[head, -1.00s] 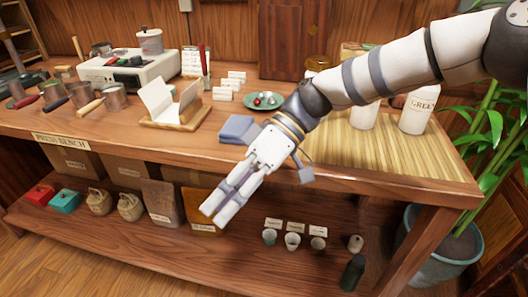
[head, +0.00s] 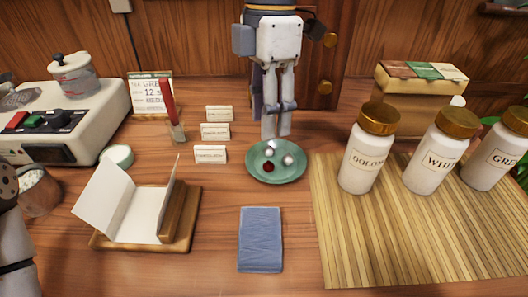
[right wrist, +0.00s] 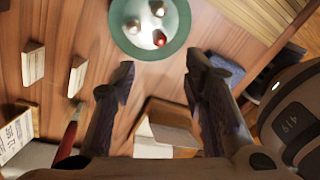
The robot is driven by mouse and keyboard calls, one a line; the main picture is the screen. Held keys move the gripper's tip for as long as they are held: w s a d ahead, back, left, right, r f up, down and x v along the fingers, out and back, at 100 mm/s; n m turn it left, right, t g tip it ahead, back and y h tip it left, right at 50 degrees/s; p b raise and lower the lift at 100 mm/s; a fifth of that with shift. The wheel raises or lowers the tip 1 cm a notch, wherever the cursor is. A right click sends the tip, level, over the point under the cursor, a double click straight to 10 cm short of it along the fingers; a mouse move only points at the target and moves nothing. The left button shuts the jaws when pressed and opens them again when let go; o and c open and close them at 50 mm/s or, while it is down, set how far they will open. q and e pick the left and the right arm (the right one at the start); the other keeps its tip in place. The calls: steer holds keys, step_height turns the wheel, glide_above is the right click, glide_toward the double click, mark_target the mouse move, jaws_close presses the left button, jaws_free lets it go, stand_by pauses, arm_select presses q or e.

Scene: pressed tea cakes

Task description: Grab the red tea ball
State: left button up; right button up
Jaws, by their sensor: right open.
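The red tea ball (head: 269,167) lies on a small green plate (head: 291,175) on the bench, beside several pale silvery balls (head: 288,160). It also shows in the right wrist view (right wrist: 159,38), near the lower edge of the plate (right wrist: 140,51). My right gripper (head: 277,132) points down just behind the balls at the plate's far side in the head view. In the right wrist view its two fingers (right wrist: 160,68) are spread wide with nothing between them; the ball shows beyond their tips. My left gripper is not in view.
White jars with gold lids (head: 368,150) stand on a bamboo mat (head: 400,250) to the right. A folded blue cloth (head: 260,240) lies in front of the plate. Small label cards (head: 211,155) and a wooden stand with white paper (head: 150,235) are to the left.

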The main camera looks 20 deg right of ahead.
mark_target(269, 162)
steer(key=f, duration=0.5)
steer(key=s+f, duration=0.1)
steer(key=f, duration=0.2)
steer(key=shift+d+f, duration=0.1)
steer(key=shift+f, duration=0.25)
steer(key=c, duration=0.8)
